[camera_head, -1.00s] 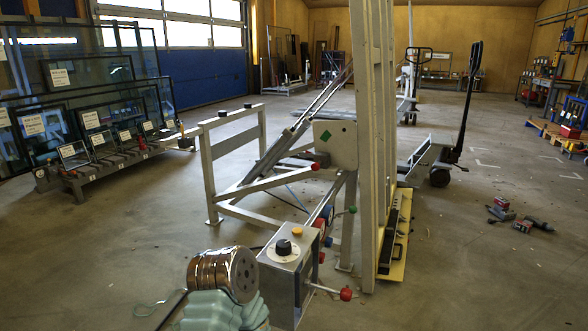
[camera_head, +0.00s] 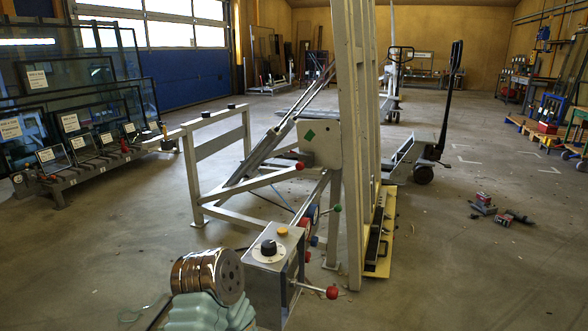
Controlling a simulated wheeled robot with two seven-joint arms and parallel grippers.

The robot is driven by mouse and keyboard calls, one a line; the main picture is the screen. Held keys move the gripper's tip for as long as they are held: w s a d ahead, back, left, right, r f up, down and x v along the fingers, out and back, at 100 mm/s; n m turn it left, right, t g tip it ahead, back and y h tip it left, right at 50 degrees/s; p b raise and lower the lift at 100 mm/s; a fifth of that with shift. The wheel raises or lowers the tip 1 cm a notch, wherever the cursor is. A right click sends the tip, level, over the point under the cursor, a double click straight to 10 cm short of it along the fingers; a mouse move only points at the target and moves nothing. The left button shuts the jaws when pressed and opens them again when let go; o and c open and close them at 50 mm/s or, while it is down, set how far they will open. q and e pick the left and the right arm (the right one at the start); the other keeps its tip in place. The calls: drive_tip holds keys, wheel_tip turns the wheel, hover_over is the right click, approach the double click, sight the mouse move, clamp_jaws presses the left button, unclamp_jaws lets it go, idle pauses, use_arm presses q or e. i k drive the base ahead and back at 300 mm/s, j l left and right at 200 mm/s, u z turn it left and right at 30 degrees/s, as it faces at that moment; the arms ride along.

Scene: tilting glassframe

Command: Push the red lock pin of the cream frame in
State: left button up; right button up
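The cream frame (camera_head: 344,130) stands upright in the middle, with tall posts and a slanted brace to a lower stand. A small red knob (camera_head: 299,166) sits at the end of a bar on the stand, below a cream plate with a green diamond. A red ball (camera_head: 332,292) on a thin rod sticks out to the right, low beside the control box (camera_head: 270,258). I cannot tell for sure which red part is the lock pin, or how far either is in. Neither gripper is in view.
A rack of glass panes (camera_head: 75,150) stands at the left. A pallet truck (camera_head: 420,155) is behind the frame. Tools (camera_head: 485,205) lie on the floor at right. The front right floor is clear. I cannot tell whether the copper-and-teal shape at the bottom is mine.

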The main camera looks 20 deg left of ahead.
sight(300, 165)
drive_tip(key=i+j, duration=0.15)
drive_tip(key=j, duration=0.15)
drive_tip(key=i+j, duration=0.15)
drive_tip(key=j, duration=0.2)
drive_tip(key=i+j+u, duration=0.1)
drive_tip(key=j, duration=0.2)
drive_tip(key=i+j, duration=0.2)
drive_tip(key=j, duration=0.15)
